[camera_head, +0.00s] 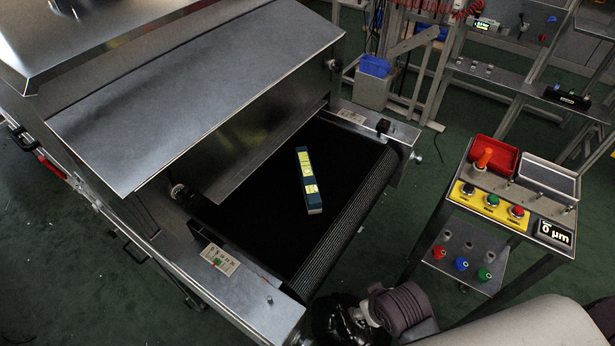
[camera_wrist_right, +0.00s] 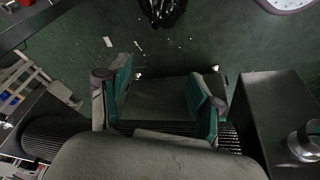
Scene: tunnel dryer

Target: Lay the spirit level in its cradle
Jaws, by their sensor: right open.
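The spirit level (camera_head: 308,181) is a dark blue bar with yellow-green panels. It lies on the black belt (camera_head: 265,185) at the dryer's mouth, in the head view. I cannot make out its cradle for certain in either view. My right gripper (camera_wrist_right: 160,88) shows in the right wrist view with its two teal-padded fingers wide apart and nothing between them. In the head view, part of my right arm (camera_head: 400,307) is at the bottom, in front of the belt's near end and apart from the level; the fingertips are not clear there. My left gripper is not in view.
A steel hood (camera_head: 200,85) overhangs the belt. Metal side rails (camera_head: 235,280) flank it. To the right stands a trolley with a button panel (camera_head: 490,203), a red tray (camera_head: 493,155), a grey tray (camera_head: 550,178) and a display. A blue bin (camera_head: 375,66) is behind. Green floor lies between.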

